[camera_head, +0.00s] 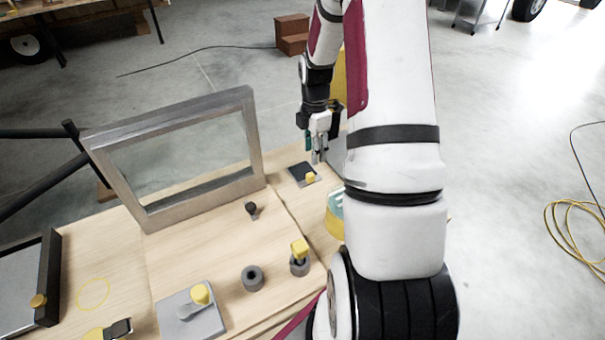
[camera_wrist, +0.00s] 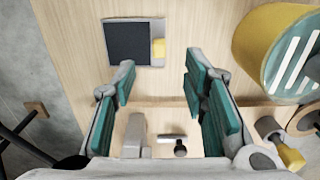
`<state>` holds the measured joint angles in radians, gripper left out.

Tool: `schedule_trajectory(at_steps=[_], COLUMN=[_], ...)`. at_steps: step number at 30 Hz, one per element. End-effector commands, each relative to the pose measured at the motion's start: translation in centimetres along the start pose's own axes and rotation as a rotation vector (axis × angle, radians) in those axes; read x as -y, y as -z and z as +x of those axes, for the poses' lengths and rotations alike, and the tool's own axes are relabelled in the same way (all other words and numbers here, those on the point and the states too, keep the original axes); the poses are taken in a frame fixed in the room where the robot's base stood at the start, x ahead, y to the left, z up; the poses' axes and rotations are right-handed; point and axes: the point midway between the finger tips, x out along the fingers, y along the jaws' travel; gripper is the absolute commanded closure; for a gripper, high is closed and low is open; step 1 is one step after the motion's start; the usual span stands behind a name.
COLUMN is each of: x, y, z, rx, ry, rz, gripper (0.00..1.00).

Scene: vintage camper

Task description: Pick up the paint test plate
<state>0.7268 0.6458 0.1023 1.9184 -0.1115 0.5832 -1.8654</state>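The paint test plate, by its look a dark square panel (camera_head: 299,172) with a light edge and a small yellow block at one corner, lies flat on the wooden table. In the wrist view the plate (camera_wrist: 127,43) is at the top, left of centre, and is unobstructed. My gripper (camera_head: 319,157) is above the table near the plate's far right side in the head view. In the wrist view my gripper (camera_wrist: 159,62) shows its teal-padded fingers spread apart with nothing between them. The plate lies beyond the fingertips, nearer the left finger.
A metal-framed glass pane (camera_head: 205,204) stands left of the plate. A yellow container (camera_wrist: 254,38) with a teal and white striped end is to the right in the wrist view. Small knobs, a grey ring (camera_head: 252,279) and a grey plate (camera_head: 180,323) are on the nearer tabletop.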

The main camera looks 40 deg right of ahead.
Motion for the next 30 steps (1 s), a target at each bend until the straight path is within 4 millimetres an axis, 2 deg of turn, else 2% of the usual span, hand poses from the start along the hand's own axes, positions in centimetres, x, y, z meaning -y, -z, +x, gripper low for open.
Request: schedule_trajectory(at_steps=[1, 6, 14, 22, 30], x=[0.1, 0.1, 0.1, -0.1, -0.2], y=[0.1, 0.1, 0.3, 0.8, 0.8], z=[1.1, 3.5, 5.1, 8.6, 9.5], rx=[-0.002, -0.001, -0.001, -0.001, 0.001], ry=[0.005, 0.003, 0.003, 0.002, -0.001], rz=[-0.001, 0.0, -0.001, 0.001, 0.001], gripper=[0.6, 0.6, 0.6, 0.6, 0.6])
